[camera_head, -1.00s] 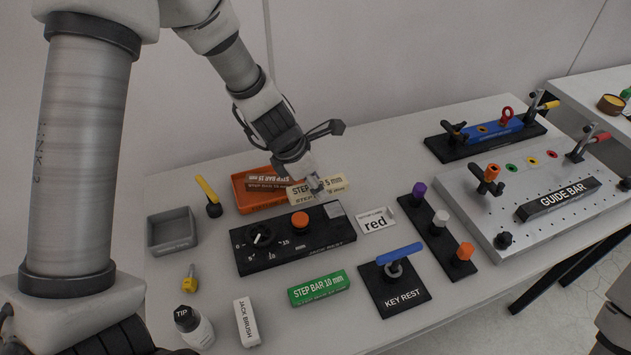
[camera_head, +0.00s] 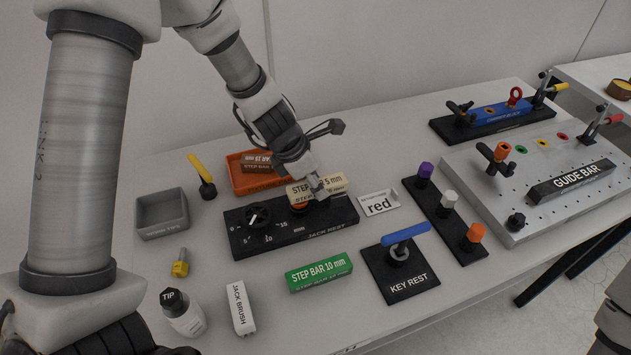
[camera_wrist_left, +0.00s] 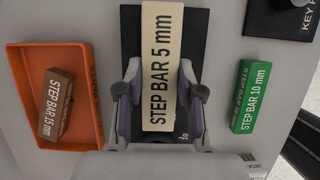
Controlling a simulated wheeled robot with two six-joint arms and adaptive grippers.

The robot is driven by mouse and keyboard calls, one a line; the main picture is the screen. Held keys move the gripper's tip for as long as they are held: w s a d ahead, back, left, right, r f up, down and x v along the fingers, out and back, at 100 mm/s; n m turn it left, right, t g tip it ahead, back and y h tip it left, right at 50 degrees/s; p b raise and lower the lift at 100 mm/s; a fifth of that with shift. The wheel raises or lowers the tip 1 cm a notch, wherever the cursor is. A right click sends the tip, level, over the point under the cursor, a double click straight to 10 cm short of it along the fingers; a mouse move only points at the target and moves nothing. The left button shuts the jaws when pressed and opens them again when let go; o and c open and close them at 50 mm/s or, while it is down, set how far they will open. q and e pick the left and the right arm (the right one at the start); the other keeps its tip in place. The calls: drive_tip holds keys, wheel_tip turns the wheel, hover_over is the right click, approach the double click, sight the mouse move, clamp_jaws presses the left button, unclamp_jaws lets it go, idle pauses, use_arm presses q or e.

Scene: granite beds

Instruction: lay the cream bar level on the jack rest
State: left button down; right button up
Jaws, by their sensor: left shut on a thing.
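The cream bar, marked STEP BAR 5 mm (camera_head: 333,181), is held by my left gripper (camera_head: 318,188) over the black jack rest (camera_head: 300,232). In the left wrist view the two fingers close on both sides of the cream bar (camera_wrist_left: 162,50), which lies lengthwise across the jack rest (camera_wrist_left: 198,35). The bar partly covers the orange knob (camera_head: 299,207) on the rest. I cannot tell whether its underside touches the rest. My right gripper is not in view.
An orange tray (camera_head: 234,175) with the brown bar (camera_head: 257,161) stands behind the jack rest. The green bar (camera_head: 320,272) and jack brush (camera_head: 241,308) lie in front.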

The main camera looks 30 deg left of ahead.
use_arm(q)
drive_tip(key=shift+f+b, duration=0.3)
drive_tip(key=shift+f, duration=0.1)
drive_tip(key=c, duration=0.7)
unclamp_jaws()
drive_tip(key=shift+o, duration=0.2)
drive_tip(key=shift+r, duration=0.15)
drive_tip(key=v, duration=1.2)
drive_tip(key=shift+w+a, duration=0.1)
